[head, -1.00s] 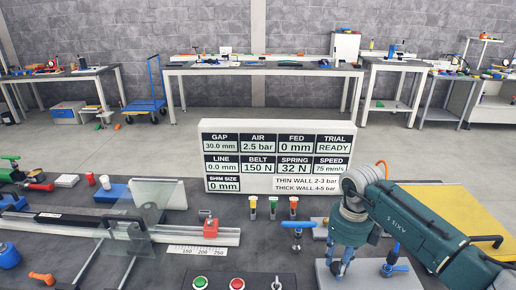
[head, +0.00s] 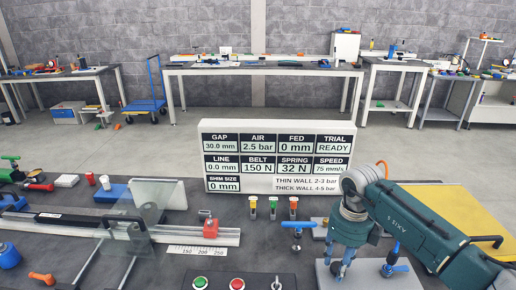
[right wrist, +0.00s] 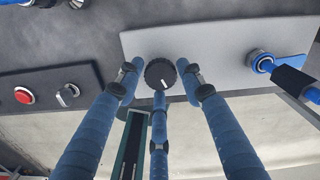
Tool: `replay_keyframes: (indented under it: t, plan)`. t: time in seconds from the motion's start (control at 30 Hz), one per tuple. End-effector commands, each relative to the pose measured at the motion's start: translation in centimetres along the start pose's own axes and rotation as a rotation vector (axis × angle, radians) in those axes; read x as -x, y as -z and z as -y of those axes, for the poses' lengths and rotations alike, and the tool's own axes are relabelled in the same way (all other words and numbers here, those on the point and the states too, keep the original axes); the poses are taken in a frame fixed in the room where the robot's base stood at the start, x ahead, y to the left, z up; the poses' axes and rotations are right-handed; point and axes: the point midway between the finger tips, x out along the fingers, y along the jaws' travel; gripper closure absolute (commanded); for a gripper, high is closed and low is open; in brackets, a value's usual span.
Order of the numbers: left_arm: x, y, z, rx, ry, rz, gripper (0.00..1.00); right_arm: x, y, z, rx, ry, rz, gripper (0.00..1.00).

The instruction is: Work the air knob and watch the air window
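The black round air knob (right wrist: 160,73) sits on a light grey plate (right wrist: 222,45) in the right wrist view. My right gripper (right wrist: 160,76) has its blue fingers around the knob, with the tips close to its rim. I cannot tell whether they press on it. In the head view my right gripper (head: 343,266) points down over the plate, and the knob is hidden there. The air window (head: 257,142) on the white display board reads 2.5 bar. My left gripper is not in view.
A blue-handled fitting (right wrist: 264,62) stands on the same plate, right of the knob. A panel with a red button (right wrist: 23,95) lies to the left. The board also notes thin wall 2-3 bar and thick wall 4-5 bar. A blue valve (head: 297,226) stands left of my arm.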

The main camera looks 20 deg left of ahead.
Motion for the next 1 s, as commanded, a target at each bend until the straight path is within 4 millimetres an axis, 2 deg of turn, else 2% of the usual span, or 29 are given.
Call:
replay_keyframes:
  t: [0.7, 1.0]
  plan:
    - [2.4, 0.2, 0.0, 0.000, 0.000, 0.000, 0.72, 5.6, 0.0, 0.0, -0.001, 0.001, 0.000, 0.62]
    - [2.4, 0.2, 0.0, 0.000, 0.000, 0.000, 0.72, 5.8, 0.0, 0.0, 0.000, 0.000, 0.000, 0.60]
